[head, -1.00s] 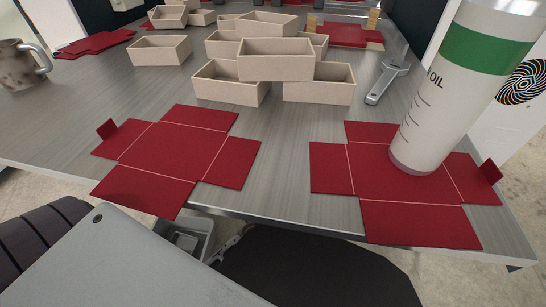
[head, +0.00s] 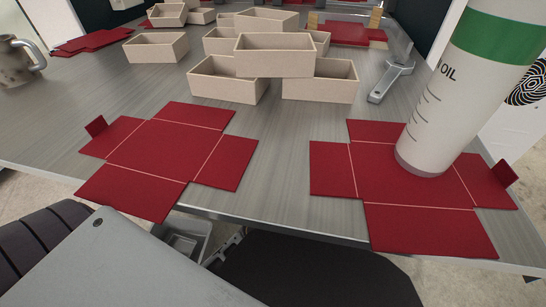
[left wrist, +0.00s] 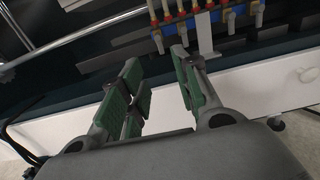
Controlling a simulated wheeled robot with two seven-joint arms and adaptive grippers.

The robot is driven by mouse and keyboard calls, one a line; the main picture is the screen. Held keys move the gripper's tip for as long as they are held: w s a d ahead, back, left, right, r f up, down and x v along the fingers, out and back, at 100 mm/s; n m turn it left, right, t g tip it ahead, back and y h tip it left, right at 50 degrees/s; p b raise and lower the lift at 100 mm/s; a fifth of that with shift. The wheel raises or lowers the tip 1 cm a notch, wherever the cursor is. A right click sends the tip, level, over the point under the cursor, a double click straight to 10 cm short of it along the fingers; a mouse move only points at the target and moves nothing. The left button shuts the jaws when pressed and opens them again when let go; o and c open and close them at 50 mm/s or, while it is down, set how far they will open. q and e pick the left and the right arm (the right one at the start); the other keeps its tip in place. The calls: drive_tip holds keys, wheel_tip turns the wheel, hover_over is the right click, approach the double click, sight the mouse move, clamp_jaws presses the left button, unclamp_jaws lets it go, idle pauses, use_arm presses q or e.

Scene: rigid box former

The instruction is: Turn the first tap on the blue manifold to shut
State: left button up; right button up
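In the left wrist view, the blue manifold (left wrist: 205,35) shows at the top, its upper part cut off by the frame edge. Several small taps (left wrist: 182,12) in red and yellow sit in a row along it, with pale pieces hanging below. I cannot tell which tap is the first, or how each is turned. My left gripper (left wrist: 158,58) is open and empty, its green-padded fingers apart and pointing towards the manifold, with no visible contact. The head view shows neither the manifold nor my grippers.
In the left wrist view, a metal rail (left wrist: 75,38) runs at left.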

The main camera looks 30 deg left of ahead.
use_arm(q)
drive_tip(key=shift+b+x, duration=1.25)
drive_tip(key=shift+x, duration=5.2)
clamp_jaws()
